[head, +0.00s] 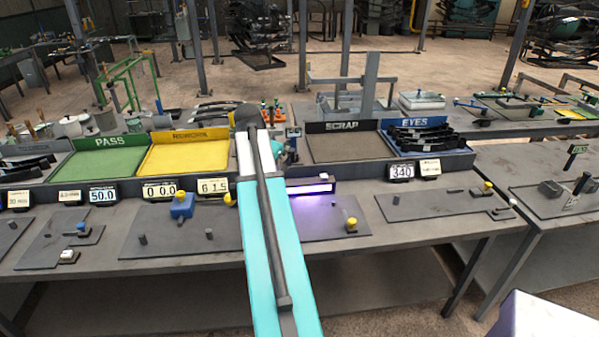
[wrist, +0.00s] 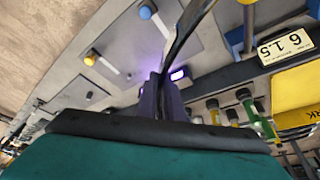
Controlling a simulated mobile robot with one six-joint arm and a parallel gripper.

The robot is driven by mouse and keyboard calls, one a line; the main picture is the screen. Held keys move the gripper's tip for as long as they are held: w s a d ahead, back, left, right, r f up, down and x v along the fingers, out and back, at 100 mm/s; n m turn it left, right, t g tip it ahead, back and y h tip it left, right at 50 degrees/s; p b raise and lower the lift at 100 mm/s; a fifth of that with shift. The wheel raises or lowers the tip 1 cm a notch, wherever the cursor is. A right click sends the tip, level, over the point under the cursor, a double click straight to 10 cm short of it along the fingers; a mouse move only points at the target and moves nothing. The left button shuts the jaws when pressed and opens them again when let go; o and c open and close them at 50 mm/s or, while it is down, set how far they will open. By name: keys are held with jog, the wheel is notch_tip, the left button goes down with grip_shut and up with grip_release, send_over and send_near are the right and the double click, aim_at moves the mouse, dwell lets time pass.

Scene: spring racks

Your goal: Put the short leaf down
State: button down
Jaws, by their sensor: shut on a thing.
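In the wrist view my gripper (wrist: 163,100) is shut on a dark, thin, curved strip, the short leaf (wrist: 186,36). The leaf runs from the jaws up and to the right, out of the top of the picture. Its grey workbench lies beyond it; I cannot tell whether the leaf touches anything. In the head view my teal arm reaches over the bench and hides the jaws and the leaf. The green PASS tray (head: 92,164), yellow REWORK tray (head: 190,158) and dark SCRAP tray (head: 352,147) look empty. The blue EYES tray (head: 462,150) holds several dark leaves.
Steel plates with pegs and coloured knobs lie along the bench front, including a blue block (head: 182,205). A purple-lit lamp bar (head: 310,187) stands right of my arm. Number displays (head: 213,187) line the tray fronts. A second bench (head: 545,180) stands at the right.

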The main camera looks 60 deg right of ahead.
jog(key=w+a+r+n+t+y, duration=0.1)
jog(key=w+a+n, duration=0.3)
jog(key=w+a, duration=0.45)
jog(key=w+a+r+n+t, duration=0.15)
jog(key=w+a+n, duration=0.3)
jog(key=a, duration=0.75)
jog(key=w+a+n+t+y, duration=0.1)
jog(key=w+a+n+t, duration=0.15)
jog(key=w+a, duration=0.65)
jog(key=a+f+n+y+b, duration=0.1)
jog(key=a+f+n+b, duration=0.3)
jog(key=a, duration=0.8)
jog(key=a+f+n+y+b, duration=0.1)
jog(key=a+f+n+b, duration=0.3)
jog(key=a, duration=0.8)
jog(key=shift+w+b, duration=0.25)
jog(key=shift+b, duration=0.75)
jog(key=shift+a+f, duration=0.1)
